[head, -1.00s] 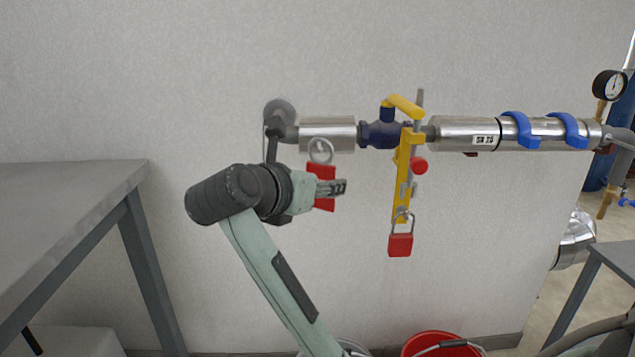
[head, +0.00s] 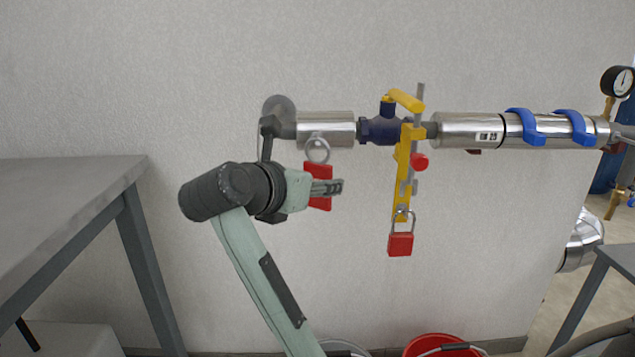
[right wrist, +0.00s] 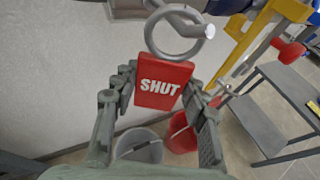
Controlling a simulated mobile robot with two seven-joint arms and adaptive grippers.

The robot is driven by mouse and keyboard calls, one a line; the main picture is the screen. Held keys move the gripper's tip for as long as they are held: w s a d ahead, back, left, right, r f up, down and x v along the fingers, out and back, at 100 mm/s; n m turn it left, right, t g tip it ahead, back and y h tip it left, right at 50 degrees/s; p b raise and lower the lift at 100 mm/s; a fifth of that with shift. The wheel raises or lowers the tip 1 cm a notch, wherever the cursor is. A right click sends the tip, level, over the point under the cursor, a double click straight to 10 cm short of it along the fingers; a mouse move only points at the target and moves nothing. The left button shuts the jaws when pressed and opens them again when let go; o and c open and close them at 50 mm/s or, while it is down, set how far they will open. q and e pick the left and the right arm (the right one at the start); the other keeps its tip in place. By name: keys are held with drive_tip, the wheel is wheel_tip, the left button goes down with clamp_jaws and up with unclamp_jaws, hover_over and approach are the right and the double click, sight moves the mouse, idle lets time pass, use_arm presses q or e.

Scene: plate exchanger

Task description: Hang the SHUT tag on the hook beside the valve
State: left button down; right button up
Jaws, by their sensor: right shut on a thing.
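The red SHUT tag (right wrist: 160,86) is between the fingers of my right gripper (head: 328,187), which is shut on it. In the head view the tag (head: 318,172) is partly hidden behind the fingers. Its grey ring (head: 318,149) is on top, in front of the lower edge of the silver pipe. In the right wrist view a grey rod with a white tip (right wrist: 209,31) overlaps the right side of the ring (right wrist: 152,38); I cannot tell whether it passes through. The blue valve (head: 380,129) with its yellow handle (head: 406,100) is right of the gripper. My left gripper is not in view.
A yellow bar (head: 402,170) hangs below the valve, with a red knob (head: 419,162) and a red padlock (head: 400,244). A grey table (head: 60,200) stands at left. A red bucket (head: 433,340) is on the floor. The wall behind is bare.

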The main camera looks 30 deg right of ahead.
idle(0.3)
drive_tip(key=o, duration=1.2)
drive_tip(key=shift+c, duration=0.2)
